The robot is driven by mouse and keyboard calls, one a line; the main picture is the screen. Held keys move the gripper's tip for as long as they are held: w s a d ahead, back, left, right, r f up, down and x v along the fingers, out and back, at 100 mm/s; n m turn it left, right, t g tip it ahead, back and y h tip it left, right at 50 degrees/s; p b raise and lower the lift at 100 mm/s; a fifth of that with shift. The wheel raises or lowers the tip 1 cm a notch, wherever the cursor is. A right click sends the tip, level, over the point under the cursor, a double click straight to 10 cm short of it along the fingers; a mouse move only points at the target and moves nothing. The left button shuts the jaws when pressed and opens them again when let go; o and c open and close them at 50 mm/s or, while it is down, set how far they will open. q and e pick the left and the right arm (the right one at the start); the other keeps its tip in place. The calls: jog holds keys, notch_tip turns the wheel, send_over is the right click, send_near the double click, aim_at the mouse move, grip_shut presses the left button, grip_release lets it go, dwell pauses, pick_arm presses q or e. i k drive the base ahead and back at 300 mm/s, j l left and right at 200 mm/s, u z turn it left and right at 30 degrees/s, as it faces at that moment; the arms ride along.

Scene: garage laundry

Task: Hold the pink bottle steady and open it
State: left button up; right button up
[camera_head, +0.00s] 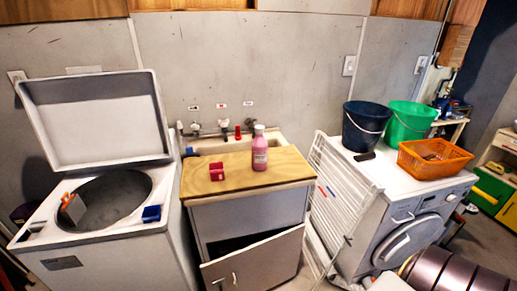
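The pink bottle (259,152) stands upright near the back right of the wooden countertop (205,185). Its pale cap (259,129) is on top. Nothing touches the bottle.
A small red box (217,172) sits left of the bottle. The sink (214,146) and taps lie behind. An open-lidded washer (70,255) stands left. A folded drying rack (338,195) leans right, beside a machine carrying two buckets and an orange basket (432,166). The cabinet door (258,262) hangs ajar.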

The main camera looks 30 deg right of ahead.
aim_at(260, 144)
jog(key=i+z, duration=0.2)
jog(key=z, duration=0.15)
jog(key=i+l+z, duration=0.1)
jog(key=z, duration=0.25)
jog(key=i, duration=0.1)
